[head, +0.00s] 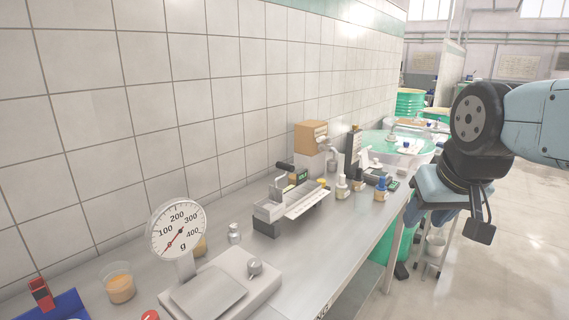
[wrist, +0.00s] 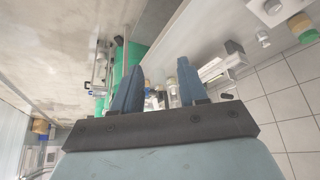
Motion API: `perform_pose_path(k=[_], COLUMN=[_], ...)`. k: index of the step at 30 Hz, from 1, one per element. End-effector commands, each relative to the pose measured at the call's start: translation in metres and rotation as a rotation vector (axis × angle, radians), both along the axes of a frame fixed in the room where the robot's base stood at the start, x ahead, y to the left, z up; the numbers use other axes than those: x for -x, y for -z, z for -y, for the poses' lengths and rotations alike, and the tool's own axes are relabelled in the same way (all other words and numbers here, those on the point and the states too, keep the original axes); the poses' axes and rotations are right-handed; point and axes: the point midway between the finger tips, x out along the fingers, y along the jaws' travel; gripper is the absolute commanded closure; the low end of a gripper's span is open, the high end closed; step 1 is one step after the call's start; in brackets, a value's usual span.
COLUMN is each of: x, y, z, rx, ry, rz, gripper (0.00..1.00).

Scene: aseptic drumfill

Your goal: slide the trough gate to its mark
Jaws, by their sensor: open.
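The trough (head: 268,212) is a pale grey metal channel on the steel bench, with a white strip marked with ticks along its front. A small upright piece (head: 279,186) stands at it and may be the gate; its mark is too small to make out. In the wrist view the trough (wrist: 222,66) shows beyond the right finger. My gripper (wrist: 159,80) is open and empty, its two blue fingers apart. In the head view it hangs at the right, past the bench's front edge, clear of the trough; its fingertips are not clear there.
A dial scale (head: 178,230) stands in front of the trough, with an amber-filled cup (head: 119,283) to its left. Several small bottles (head: 342,187) stand right of the trough, near the bench edge. A tiled wall (head: 180,100) runs behind. The floor (head: 510,250) at right looks clear.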

Motion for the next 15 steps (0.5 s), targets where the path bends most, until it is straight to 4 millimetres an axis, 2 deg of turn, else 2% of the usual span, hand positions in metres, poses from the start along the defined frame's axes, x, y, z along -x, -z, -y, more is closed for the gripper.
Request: perform_pose_path(k=[3, 6, 8, 11, 15], x=[0.0, -0.001, -0.005, -0.019, -0.057], y=[0.0, -0.001, -0.004, -0.012, -0.03], z=[0.0, 0.0, -0.001, -0.006, -0.022], rx=[0.0, 0.001, 0.008, 0.031, 0.086], ry=[0.0, -0.003, -0.009, -0.037, -0.113], rz=[0.0, -0.001, -0.001, -0.006, -0.017], gripper=[0.57, 0.49, 0.48, 0.48, 0.48])
